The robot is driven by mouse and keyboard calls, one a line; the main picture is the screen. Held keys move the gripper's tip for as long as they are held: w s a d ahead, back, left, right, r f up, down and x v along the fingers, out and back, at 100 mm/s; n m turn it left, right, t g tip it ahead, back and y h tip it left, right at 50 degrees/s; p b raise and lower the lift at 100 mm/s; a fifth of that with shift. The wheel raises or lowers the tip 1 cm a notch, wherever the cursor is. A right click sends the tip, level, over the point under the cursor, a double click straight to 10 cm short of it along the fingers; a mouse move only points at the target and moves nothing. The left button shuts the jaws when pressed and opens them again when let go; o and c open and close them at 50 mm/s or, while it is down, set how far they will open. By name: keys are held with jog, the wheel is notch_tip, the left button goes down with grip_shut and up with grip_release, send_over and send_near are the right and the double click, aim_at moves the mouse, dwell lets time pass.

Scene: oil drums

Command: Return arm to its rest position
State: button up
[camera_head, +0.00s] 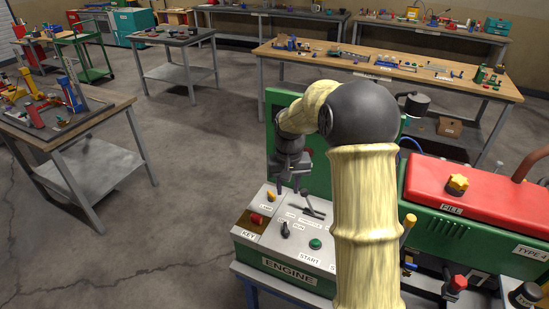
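My arm (365,200), pale yellow with a dark grey elbow, rises in the front right of the head view and bends away. My gripper (288,190) hangs from its far end and points down over the back of the engine control panel (262,240). Its two dark fingers are apart, with nothing visible between them. The panel carries a red knob by the KEY label (256,219), a yellow knob (271,197), a dark RUN switch (286,230), a lever (312,207) and a green START button (315,244). My arm hides the panel's right part.
A red and green machine (470,195) stands close on the right, with a yellow FILL cap (457,184). A green upright panel (275,115) is behind my gripper. Workbenches stand left (110,110) and at the back (500,85). The floor (190,190) left of the control panel is clear.

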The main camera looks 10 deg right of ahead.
jog(key=s+n+t, duration=0.1)
jog(key=s+t, duration=0.1)
jog(key=s, duration=1.9)
jog(key=shift+s+a+r+t, duration=0.15)
jog(key=shift+s+a+t, duration=0.05)
jog(key=shift+a+t, duration=0.1)
jog(key=shift+o, duration=0.4)
dwell(0.8)
